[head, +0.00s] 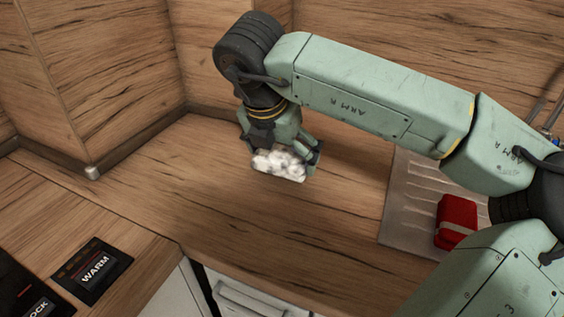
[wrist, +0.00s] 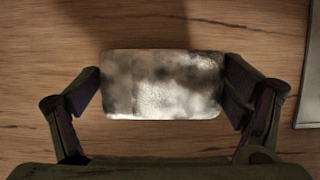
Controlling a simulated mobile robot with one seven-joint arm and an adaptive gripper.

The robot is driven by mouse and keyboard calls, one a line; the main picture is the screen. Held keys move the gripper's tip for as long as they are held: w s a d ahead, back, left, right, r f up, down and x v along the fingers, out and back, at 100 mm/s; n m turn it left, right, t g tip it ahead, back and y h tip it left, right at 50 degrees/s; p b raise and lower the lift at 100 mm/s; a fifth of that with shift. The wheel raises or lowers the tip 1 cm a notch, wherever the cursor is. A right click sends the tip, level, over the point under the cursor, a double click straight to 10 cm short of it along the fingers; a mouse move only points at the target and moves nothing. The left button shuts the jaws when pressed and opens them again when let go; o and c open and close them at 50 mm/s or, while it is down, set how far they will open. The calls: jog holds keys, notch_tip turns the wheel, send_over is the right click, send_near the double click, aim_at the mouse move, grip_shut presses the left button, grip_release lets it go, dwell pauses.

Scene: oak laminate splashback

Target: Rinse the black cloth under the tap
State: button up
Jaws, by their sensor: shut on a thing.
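My gripper (head: 283,163) is shut on a mottled white-and-grey block (head: 278,166) with rounded corners, over the wooden worktop. In the wrist view the block (wrist: 163,85) sits between the two fingers of my gripper (wrist: 163,92), one at each short end. Its height above the worktop is hard to tell. I see no black cloth in either view. No tap can be made out for sure; a thin metal piece (head: 546,98) shows at the right edge, partly behind my arm.
A red block with a pale band (head: 457,221) lies on the ribbed metal drainer (head: 402,205) at right, partly hidden by my arm. The worktop (head: 150,180) around my gripper is bare. Wooden walls stand behind and left. Dark panels, one marked WARM (head: 94,269), are at lower left.

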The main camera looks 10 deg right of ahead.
aim_at(282, 167)
notch_tip(282, 167, down, 3)
jog(key=shift+p, duration=0.7)
jog(key=shift+f, duration=0.2)
jog(key=shift+f+b, duration=0.2)
jog(key=shift+b, duration=0.2)
jog(key=o, duration=0.9)
jog(key=shift+o, duration=0.2)
jog(key=shift+r+p, duration=0.4)
jog(key=b+v, duration=0.2)
jog(key=v, duration=0.9)
jog(key=shift+s+r, duration=0.15)
jog(key=shift+r, duration=0.15)
jog(key=shift+a, duration=0.1)
